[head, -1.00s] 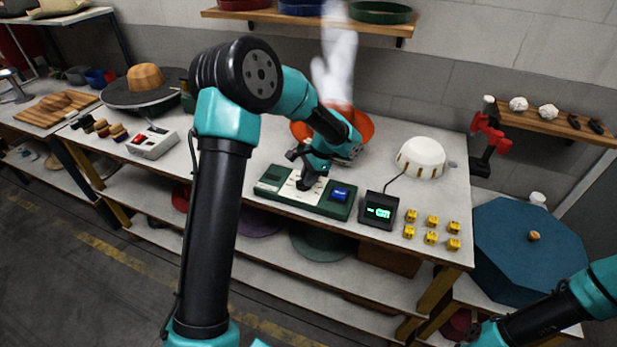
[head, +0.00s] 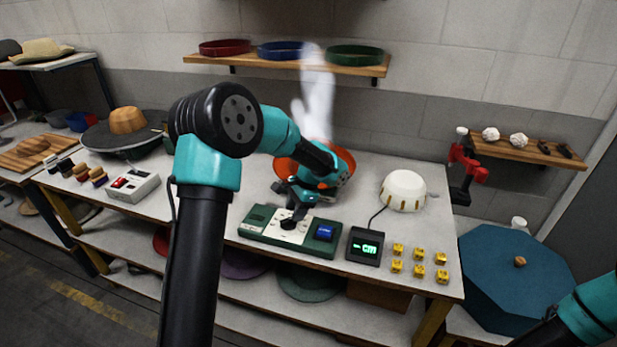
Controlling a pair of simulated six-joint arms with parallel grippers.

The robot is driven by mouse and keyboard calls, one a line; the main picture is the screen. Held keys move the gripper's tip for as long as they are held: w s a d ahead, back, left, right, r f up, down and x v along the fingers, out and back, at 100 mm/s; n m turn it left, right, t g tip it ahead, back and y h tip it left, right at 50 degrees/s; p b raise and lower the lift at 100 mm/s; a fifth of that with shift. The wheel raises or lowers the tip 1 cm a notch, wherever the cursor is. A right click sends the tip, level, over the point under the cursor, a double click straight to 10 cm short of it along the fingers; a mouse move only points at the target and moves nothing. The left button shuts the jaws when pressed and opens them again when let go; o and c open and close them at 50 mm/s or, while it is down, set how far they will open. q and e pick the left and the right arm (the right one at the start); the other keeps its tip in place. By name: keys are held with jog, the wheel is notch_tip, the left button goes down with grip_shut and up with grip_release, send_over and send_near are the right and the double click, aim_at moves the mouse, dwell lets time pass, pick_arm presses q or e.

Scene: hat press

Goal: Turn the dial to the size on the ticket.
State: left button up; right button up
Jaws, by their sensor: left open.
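A dark green control box (head: 258,226) with a pale plate stands on the bench in the head view. A black dial (head: 291,224) sits on the plate, with a blue button (head: 325,232) to its right. My left gripper (head: 294,208) is open right above the dial, and its fingertips partly hide it. I cannot tell whether the fingers touch the dial. A small black display (head: 367,247) beside the box shows green characters that read like "- cm". I cannot make out a ticket. My right gripper is out of view; only part of that arm shows at lower right.
Several yellow cubes (head: 419,268) lie right of the display. A white dome (head: 403,190) stands behind them. An orange bowl-like thing (head: 287,170) with white steam above is behind my left gripper. A white box with a red switch (head: 133,186) sits left.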

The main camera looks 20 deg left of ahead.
pick_arm(q)
jog(key=v, duration=1.4)
jog(key=shift+r, duration=0.25)
jog(key=shift+d, duration=0.1)
